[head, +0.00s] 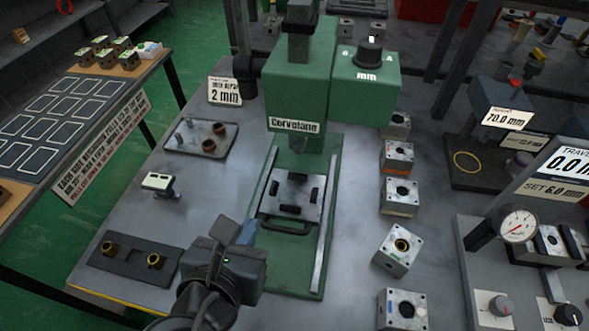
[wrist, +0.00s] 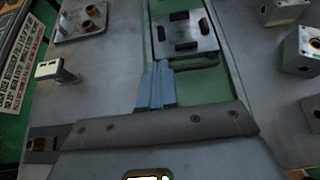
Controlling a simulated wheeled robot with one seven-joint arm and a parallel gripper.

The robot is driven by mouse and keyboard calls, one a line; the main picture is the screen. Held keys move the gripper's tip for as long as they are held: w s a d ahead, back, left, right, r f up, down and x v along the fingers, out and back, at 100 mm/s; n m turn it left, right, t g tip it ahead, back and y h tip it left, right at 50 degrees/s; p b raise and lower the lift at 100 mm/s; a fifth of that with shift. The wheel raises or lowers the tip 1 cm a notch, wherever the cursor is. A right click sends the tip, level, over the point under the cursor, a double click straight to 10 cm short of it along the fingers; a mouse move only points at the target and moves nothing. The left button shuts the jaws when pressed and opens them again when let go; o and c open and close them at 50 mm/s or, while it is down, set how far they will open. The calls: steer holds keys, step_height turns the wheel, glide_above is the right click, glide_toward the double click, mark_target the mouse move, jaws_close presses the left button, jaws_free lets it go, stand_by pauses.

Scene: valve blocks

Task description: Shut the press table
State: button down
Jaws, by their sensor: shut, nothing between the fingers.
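The press table (head: 299,192) is a grey metal plate with several dark blocks on it and a dark bar handle (head: 285,228) on its near edge. It sits on rails on the green press base (head: 282,277), below the green press head labelled Corvelane (head: 300,95). In the wrist view the table (wrist: 185,36) is at the top, its handle (wrist: 195,64) just below. My gripper (head: 247,233) is shut and empty, with blue fingertips. In the wrist view my fingertips (wrist: 158,72) lie at the left end of the handle; I cannot tell whether they touch it.
Several valve blocks (head: 399,196) stand in a column right of the press. A tray with brass bushes (head: 202,137), a small display device (head: 159,184) and a dark holder (head: 134,258) lie to the left. A dial gauge (head: 519,225) stands at the right.

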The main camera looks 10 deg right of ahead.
steer(key=shift+w+d, duration=0.1)
steer(key=shift+w, duration=0.1)
glide_toward(273, 186)
steer(key=x, duration=0.4)
steer(key=shift+w+d+f, duration=0.1)
steer(key=shift+f, duration=0.4)
steer(key=shift+w+d+r, duration=0.1)
steer(key=shift+w, duration=0.2)
steer(key=w+p, duration=0.1)
steer(key=w+d, duration=0.1)
steer(key=w, duration=0.1)
steer(key=shift+w+d+p, duration=0.2)
steer(key=shift+w+p, duration=0.15)
steer(key=shift+w, duration=0.2)
